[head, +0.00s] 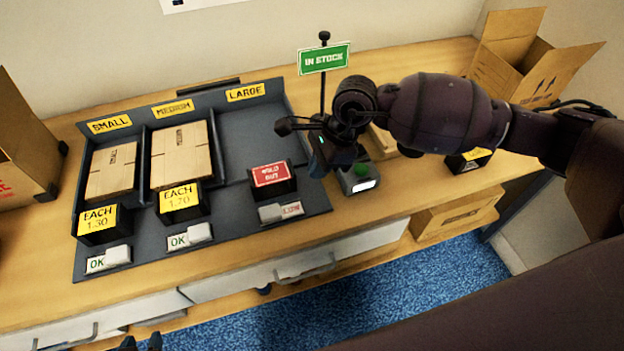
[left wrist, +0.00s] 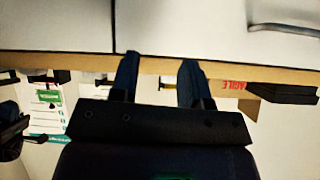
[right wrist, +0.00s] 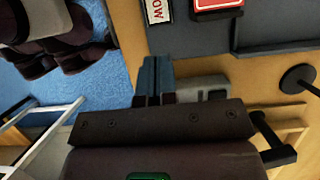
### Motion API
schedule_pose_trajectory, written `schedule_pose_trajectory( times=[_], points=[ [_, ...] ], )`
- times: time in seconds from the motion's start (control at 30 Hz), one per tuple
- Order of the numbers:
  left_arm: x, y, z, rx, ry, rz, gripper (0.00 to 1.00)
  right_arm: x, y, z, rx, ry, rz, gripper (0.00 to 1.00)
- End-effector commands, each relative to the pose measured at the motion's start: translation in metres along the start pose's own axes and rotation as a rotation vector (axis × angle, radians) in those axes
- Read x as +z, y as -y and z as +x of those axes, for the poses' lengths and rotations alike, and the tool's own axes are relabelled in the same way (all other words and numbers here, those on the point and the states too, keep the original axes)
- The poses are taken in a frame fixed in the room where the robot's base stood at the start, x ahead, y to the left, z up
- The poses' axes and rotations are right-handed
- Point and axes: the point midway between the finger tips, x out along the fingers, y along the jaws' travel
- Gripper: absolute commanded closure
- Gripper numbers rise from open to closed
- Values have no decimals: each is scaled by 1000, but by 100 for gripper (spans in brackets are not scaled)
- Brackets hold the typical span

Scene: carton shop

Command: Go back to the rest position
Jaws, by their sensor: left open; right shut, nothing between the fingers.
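My right arm reaches in from the right of the head view. My left gripper (head: 140,343) shows only as dark fingertips at the bottom edge of the head view. In the left wrist view its fingers (left wrist: 160,72) are apart and empty, with white drawer fronts (left wrist: 200,25) beyond.
A dark tray (head: 238,150) with small, medium and large bays stands on the wooden counter (head: 340,225). Flat cartons lie in the first two bays; the large bay is empty behind a red sign (head: 270,174). A green sign (head: 324,58) stands behind my right gripper.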

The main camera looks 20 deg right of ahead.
Motion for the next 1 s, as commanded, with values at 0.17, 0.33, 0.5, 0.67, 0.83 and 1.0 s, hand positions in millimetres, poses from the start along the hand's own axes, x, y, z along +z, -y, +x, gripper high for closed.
schedule_pose_trajectory(
  times=[0.17,0.33,0.5,0.67,0.83,1.0],
  points=[
    [2,0,-2,-1,4,-3,57,0,0,-10,0,0,0,100],
    [6,-1,-3,-2,11,-7,57,0,0,-10,1,0,0,100],
    [6,-1,-3,-2,12,-9,57,0,0,-10,1,0,0,100],
    [5,-2,-3,-2,11,-8,57,0,0,-10,1,0,0,100],
    [2,-2,0,0,4,-7,57,4,2,-10,-15,26,35,100],
    [-2,-2,2,1,-4,-5,57,41,4,-16,-8,255,176,100]
  ],
)
